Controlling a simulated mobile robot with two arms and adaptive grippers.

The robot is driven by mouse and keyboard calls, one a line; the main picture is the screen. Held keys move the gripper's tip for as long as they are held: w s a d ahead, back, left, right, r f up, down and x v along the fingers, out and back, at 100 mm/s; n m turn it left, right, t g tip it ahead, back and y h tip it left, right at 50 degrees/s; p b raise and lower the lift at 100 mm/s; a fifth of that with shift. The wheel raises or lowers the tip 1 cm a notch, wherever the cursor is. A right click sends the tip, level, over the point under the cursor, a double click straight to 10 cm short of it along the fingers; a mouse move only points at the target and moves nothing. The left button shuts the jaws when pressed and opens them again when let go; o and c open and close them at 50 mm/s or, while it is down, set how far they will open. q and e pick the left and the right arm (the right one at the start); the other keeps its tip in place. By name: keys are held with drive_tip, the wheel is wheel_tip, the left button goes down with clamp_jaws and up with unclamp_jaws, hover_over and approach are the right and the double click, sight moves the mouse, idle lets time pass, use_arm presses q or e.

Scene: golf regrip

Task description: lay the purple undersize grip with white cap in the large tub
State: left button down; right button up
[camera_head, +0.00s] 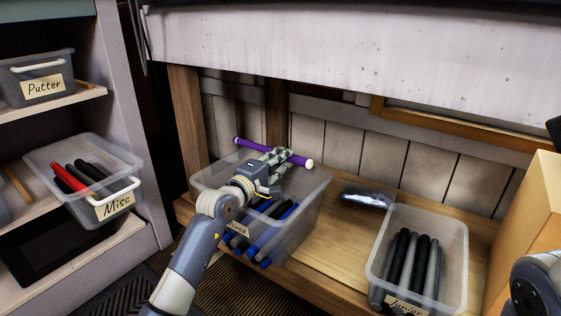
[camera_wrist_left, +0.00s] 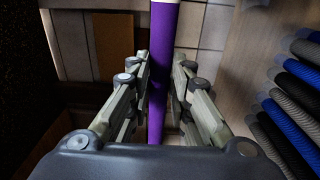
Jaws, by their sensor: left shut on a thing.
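The purple grip (camera_head: 250,145) has a white cap (camera_head: 309,163) at its right end. My left gripper (camera_head: 277,158) is shut on it near its middle and holds it level above a clear tub (camera_head: 318,200) of blue, black and grey grips. My right gripper is not in view.
A second clear tub (camera_head: 458,250) with black and grey grips stands on the wooden shelf (camera_head: 320,255) at right. A shiny dark packet (camera_head: 367,198) lies between the tubs. The Misc bin (camera_head: 128,160) and Putter bin (camera_head: 70,65) are at left. A thick pale panel (camera_head: 350,40) overhangs the shelf.

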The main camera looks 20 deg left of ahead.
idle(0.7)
use_arm(q)
drive_tip(key=c, duration=1.4)
unclamp_jaws()
drive_tip(key=v, duration=1.2)
drive_tip(key=shift+s+f, duration=0.1)
